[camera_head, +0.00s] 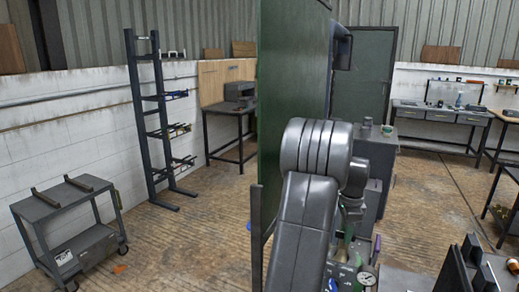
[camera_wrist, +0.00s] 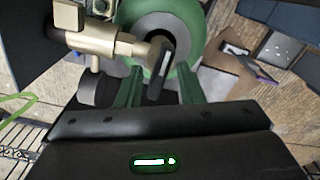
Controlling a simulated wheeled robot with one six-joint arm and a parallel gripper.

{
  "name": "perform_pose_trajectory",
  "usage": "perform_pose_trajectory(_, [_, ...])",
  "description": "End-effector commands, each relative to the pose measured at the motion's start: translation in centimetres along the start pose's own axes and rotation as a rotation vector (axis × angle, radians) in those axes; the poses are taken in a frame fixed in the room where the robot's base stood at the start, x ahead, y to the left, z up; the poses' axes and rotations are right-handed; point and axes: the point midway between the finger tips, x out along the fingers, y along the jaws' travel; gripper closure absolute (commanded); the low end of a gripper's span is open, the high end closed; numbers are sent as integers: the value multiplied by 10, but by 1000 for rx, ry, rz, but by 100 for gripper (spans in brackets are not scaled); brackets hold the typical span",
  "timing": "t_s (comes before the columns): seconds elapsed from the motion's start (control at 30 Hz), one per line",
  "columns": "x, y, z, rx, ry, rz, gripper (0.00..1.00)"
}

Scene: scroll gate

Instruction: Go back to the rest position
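In the wrist view my gripper (camera_wrist: 160,88) shows two green fingers standing apart with a gap between them. A dark piece with a pale stripe (camera_wrist: 162,68) shows in that gap, apart from both fingers as far as I can see. A brass-coloured fitting (camera_wrist: 105,42) reaches in from the left beside it. A green ring with a dark centre (camera_wrist: 182,42) lies behind. In the head view my arm is in the middle, bent forward, and it hides my gripper.
A tall green panel (camera_head: 292,90) stands close left of my arm. A round gauge (camera_head: 367,278) and green parts sit below the arm. A grey cart (camera_head: 70,205) and a dark rack (camera_head: 137,110) stand at left, a workbench (camera_head: 440,113) at back right. Open floor (camera_head: 190,240) lies at left.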

Motion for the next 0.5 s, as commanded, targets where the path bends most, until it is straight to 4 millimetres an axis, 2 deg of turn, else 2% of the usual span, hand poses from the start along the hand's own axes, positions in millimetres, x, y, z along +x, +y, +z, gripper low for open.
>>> perform_pose_trajectory(0.5, [0,0,0,-399,0,0,66])
